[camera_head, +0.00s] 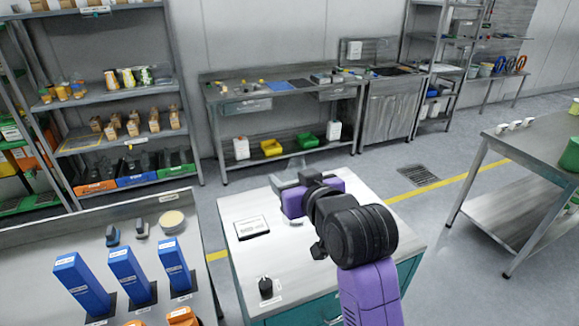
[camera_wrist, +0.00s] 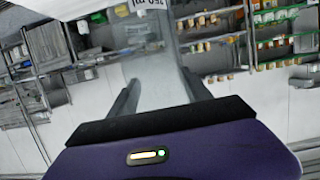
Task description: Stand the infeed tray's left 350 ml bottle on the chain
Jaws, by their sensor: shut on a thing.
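My gripper (camera_wrist: 159,78) is shut on a clear bottle (camera_wrist: 152,88), with one dark finger on each side of it in the wrist view. A label reading 350 ml shows upside down at the top edge of that view. In the head view my gripper (camera_head: 287,182) is above a white-topped cabinet, mostly behind my own wrist, and the bottle is too faint there to make out clearly. The infeed tray and the chain cannot be made out in either view.
The white-topped cabinet (camera_head: 245,262) carries a small sign and a black knob. A metal table (camera_head: 40,237) with blue boxes stands at left, another table (camera_head: 525,150) at right. Shelves (camera_head: 95,97) and a workbench (camera_head: 285,97) line the back wall. Floor between is open.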

